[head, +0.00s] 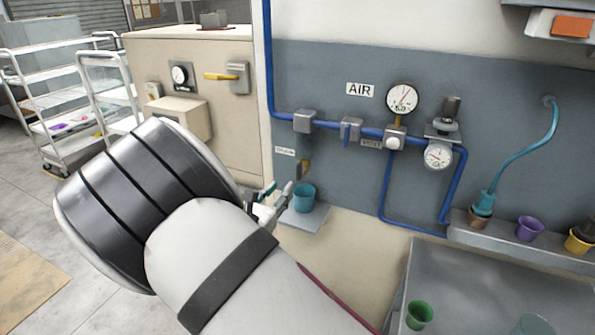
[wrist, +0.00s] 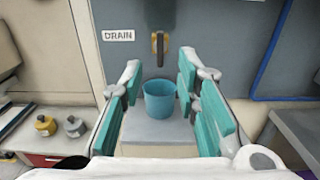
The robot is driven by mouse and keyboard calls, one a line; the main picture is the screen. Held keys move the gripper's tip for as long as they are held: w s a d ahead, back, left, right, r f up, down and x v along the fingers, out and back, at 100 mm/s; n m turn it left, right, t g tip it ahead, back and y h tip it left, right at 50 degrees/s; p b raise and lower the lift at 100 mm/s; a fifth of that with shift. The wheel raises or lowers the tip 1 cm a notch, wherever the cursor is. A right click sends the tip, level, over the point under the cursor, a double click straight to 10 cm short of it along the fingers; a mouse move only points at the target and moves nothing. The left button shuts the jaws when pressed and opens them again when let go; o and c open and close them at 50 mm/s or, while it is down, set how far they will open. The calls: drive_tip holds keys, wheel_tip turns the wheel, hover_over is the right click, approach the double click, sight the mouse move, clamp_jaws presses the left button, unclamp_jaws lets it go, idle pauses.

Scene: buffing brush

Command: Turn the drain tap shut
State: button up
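The drain tap (wrist: 158,48) is a small dark and brass fitting on the grey wall panel, right of the DRAIN label (wrist: 118,35) in the wrist view. In the head view my gripper (head: 272,200) is left of the cup (head: 304,197).
Blue air pipes (head: 375,132) with a gauge (head: 403,98) run right of the tap. A grey bench (head: 490,285) with coloured cups is at lower right. A beige cabinet (head: 215,130) and a white cart (head: 105,90) stand left.

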sight(297, 169)
drive_tip(key=x, duration=1)
drive_tip(key=shift+w+d+p, duration=0.1)
drive_tip(key=shift+w+p, duration=0.2)
drive_tip(key=shift+c, duration=0.3)
clamp_jaws()
